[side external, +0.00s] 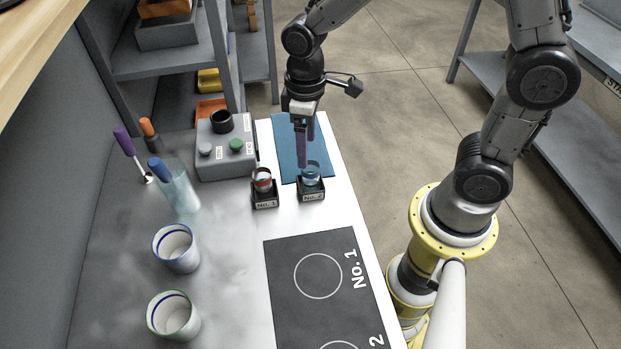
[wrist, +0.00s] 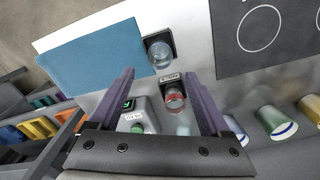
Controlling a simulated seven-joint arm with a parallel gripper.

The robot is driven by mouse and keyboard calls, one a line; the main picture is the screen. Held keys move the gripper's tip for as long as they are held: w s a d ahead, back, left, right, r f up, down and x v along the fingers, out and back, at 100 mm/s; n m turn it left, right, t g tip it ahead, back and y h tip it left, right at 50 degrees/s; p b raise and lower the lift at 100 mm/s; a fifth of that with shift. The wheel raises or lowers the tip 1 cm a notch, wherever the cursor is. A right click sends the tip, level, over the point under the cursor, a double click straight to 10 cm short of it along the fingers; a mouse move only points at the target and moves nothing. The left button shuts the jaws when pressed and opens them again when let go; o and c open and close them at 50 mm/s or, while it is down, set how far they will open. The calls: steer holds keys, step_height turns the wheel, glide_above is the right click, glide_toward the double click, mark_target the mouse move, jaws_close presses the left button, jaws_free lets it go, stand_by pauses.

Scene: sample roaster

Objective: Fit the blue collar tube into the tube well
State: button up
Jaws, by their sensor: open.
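The blue collar tube (side external: 311,172) stands upright in the small black holder marked No. 2 (side external: 311,194). It also shows in the wrist view (wrist: 159,50), clear with a bluish tint. My gripper (side external: 304,165) is open and points down just above and behind this tube. In the wrist view, my two purple fingers (wrist: 158,76) are spread apart with nothing between them. The tube well appears to be the black ring (side external: 221,121) on top of the grey box (side external: 226,165). I cannot make out the well in the wrist view.
A red-banded tube (side external: 262,180) stands close by in the No. 1 holder. A blue mat (side external: 290,150) lies behind. A glass jar (side external: 182,192), two cups (side external: 176,247) (side external: 173,315) and a dark marked mat (side external: 285,270) are nearer. Shelves (side external: 165,70) rise behind the box.

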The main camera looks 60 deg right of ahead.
mark_target(310, 169)
steer(key=f, duration=0.6)
steer(key=shift+s+d+f, duration=0.2)
steer(key=shift+s+f, duration=0.1)
steer(key=shift+s, duration=0.1)
steer(key=shift+f, duration=0.65)
steer(key=shift+c, duration=0.3)
steer(key=shift+w, duration=0.1)
jaws_close()
